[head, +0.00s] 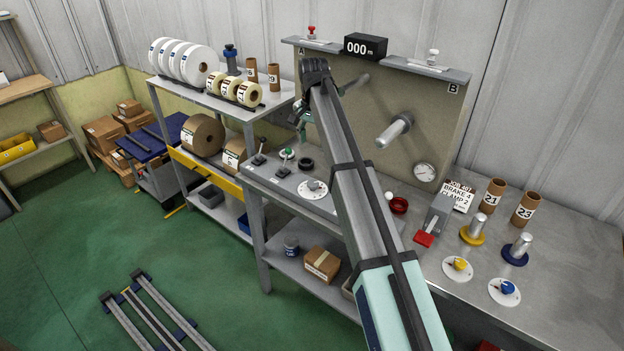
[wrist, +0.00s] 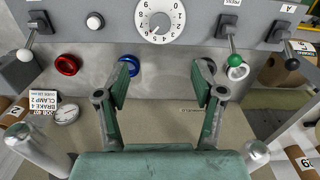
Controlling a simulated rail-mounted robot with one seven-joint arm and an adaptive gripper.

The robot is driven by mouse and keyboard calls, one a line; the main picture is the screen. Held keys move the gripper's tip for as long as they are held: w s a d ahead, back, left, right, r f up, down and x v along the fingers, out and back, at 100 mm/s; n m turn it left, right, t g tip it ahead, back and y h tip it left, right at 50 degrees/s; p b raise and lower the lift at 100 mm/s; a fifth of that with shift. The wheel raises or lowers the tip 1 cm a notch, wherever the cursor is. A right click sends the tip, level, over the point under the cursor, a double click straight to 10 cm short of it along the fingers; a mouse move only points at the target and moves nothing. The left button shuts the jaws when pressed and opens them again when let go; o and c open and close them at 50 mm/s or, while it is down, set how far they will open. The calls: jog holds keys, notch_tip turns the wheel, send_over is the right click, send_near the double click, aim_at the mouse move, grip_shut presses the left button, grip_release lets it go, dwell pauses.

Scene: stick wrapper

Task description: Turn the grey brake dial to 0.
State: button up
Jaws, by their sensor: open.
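The grey-knobbed dial (head: 314,188) has a white numbered face and sits on the grey control panel at the left part of the bench. In the wrist view the dial (wrist: 160,18) is at the top middle, partly cut off by the frame edge. Its setting is too small to read surely. My gripper (wrist: 165,72) is open and empty, its green-padded fingers spread apart below the dial in that picture, not touching it. In the head view my gripper (head: 302,118) hangs above the panel, partly hidden by my arm.
Levers with green (wrist: 232,60), white and black knobs flank the dial. A red ring (wrist: 67,65) and a blue ring sit nearby. A card (head: 458,196) reads brake 4, clamp 2. Yellow (head: 457,267) and blue (head: 505,290) dials are at the right. A spindle (head: 394,131) juts from the backboard.

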aim_at(313, 183)
notch_tip(313, 183, down, 16)
jog(key=p, duration=0.4)
jog(key=shift+r, duration=0.15)
jog(key=c, duration=1.1)
